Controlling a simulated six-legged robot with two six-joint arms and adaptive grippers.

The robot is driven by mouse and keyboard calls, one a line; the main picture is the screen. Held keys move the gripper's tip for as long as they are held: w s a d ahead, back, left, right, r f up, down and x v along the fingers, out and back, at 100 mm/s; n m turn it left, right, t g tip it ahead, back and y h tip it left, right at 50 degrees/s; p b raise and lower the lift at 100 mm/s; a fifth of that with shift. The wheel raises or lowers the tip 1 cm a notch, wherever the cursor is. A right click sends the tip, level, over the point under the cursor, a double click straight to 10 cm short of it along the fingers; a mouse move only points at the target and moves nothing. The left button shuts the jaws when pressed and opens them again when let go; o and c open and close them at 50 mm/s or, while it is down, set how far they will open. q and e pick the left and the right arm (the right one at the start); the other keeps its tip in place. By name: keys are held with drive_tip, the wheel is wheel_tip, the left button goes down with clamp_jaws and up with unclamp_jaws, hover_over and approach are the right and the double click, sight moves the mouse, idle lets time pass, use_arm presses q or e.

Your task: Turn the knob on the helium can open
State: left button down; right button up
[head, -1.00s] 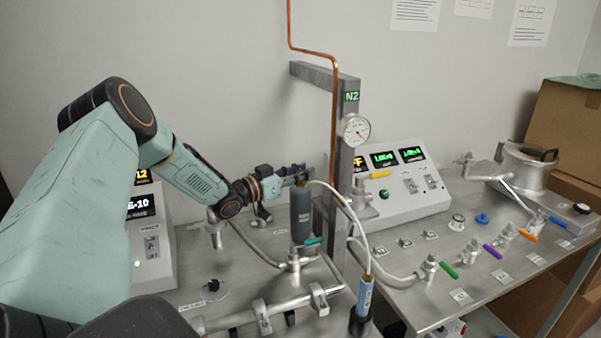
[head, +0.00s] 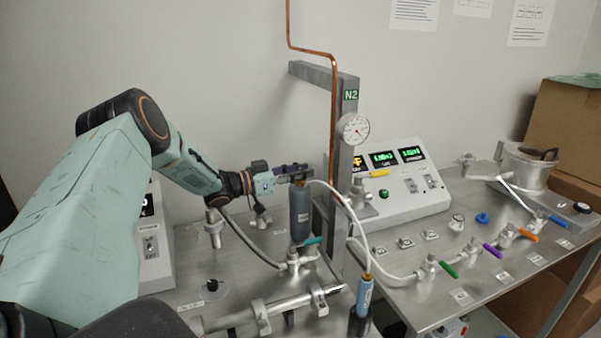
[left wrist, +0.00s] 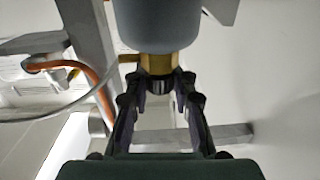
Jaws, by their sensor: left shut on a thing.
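A dark grey can (head: 300,212) stands upright on the bench, taken here as the helium can. It also shows in the left wrist view (left wrist: 158,22), inverted, with a brass fitting (left wrist: 157,64) at its neck. My left gripper (head: 300,181) reaches in from the left at the can's top. In the left wrist view its two dark fingers (left wrist: 159,88) are shut on the brass fitting, one on each side. A thin white hose (head: 348,208) leaves the can's top. The knob's exact turn cannot be read. My right gripper is out of view.
A grey post (head: 345,180) with an N2 label and a gauge (head: 353,129) stands just right of the can. A small blue cylinder (head: 364,294) stands in front. Pipes and valves with coloured handles cover the bench right; a display console (head: 402,190) stands behind.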

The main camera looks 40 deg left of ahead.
use_arm(q)
drive_tip(key=shift+a+r, duration=0.15)
drive_tip(key=shift+r, duration=0.05)
idle(0.7)
drive_tip(key=c, duration=1.5)
unclamp_jaws()
drive_tip(key=o, duration=0.4)
drive_tip(key=shift+f, duration=0.1)
drive_tip(key=v, duration=0.7)
drive_tip(key=shift+s, duration=0.25)
